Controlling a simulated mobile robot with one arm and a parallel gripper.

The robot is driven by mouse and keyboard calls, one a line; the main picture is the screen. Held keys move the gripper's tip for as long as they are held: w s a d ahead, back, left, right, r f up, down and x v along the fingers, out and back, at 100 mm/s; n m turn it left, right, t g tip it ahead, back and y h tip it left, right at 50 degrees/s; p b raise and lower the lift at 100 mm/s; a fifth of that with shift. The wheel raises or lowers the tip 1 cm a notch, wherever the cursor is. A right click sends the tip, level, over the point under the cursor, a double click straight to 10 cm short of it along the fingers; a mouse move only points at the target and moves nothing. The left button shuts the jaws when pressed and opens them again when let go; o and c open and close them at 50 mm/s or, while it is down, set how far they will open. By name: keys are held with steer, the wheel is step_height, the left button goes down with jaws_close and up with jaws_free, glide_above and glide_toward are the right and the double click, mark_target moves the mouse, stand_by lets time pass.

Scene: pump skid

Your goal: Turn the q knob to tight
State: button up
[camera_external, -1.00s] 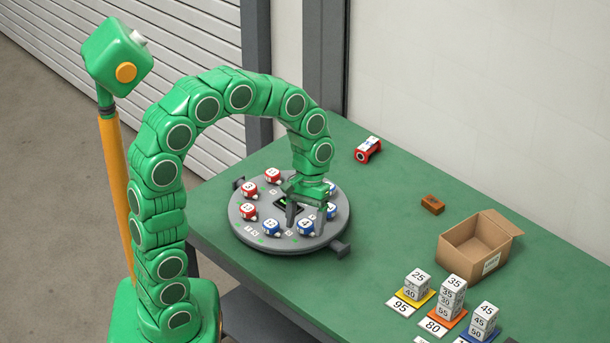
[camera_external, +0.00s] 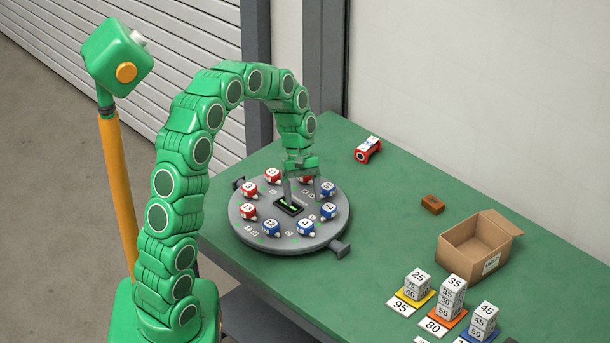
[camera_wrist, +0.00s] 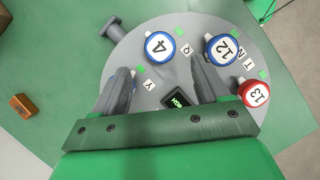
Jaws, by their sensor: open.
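A grey round plate (camera_external: 247,228) on the green table carries a ring of red and blue numbered knobs. In the wrist view a Q label (camera_wrist: 186,49) lies between the blue knob numbered 4 (camera_wrist: 158,46) and the blue knob numbered 12 (camera_wrist: 221,48); I cannot tell surely which knob it belongs to. My gripper (camera_external: 303,202) is open and empty, pointing down above the plate near the dark centre display (camera_external: 290,206). In the wrist view my gripper (camera_wrist: 161,68) has one finger each side of the view toward knob 4. Its left finger partly hides another blue knob.
A red knob numbered 13 (camera_wrist: 256,93) sits on the plate's right in the wrist view. A handle (camera_external: 340,248) sticks out from the rim. A red-and-white object (camera_external: 368,150), a brown block (camera_external: 432,204), an open cardboard box (camera_external: 470,245) and numbered block stacks (camera_external: 450,297) stand farther right.

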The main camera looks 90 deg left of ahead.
mark_target(305, 223)
steer(key=x, duration=0.7)
steer(key=shift+d+f, duration=0.1)
steer(key=shift+c, duration=0.4)
steer(key=c, duration=1)
